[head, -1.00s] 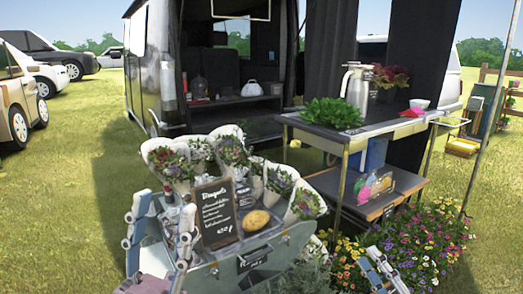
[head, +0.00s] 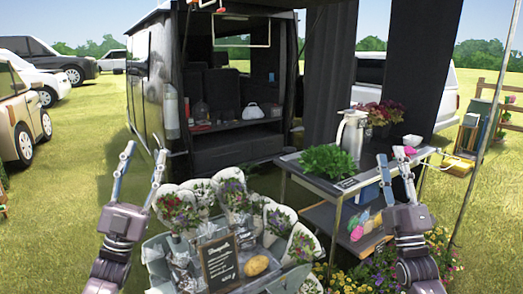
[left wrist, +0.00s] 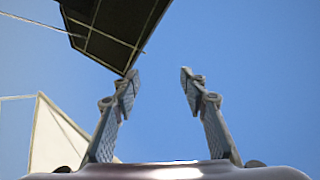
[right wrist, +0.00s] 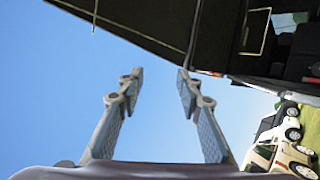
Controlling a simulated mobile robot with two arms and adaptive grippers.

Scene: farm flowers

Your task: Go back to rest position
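My left gripper (head: 143,172) is raised at the left in the head view, beside the flower stand. Its fingers point up and stand apart with nothing between them, as the left wrist view (left wrist: 158,85) also shows against the sky. My right gripper (head: 394,168) is raised at the right in the head view, in front of the side table. Its fingers are also apart and empty in the right wrist view (right wrist: 158,85).
The flower stand (head: 158,258) carries several wrapped bouquets, a chalkboard sign (head: 219,264) and a yellow oval thing (head: 256,265). The side table (head: 310,175) holds a metal jug (head: 351,137) and plants. A black van (head: 150,85) stands behind. Open grass (head: 75,150) lies left.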

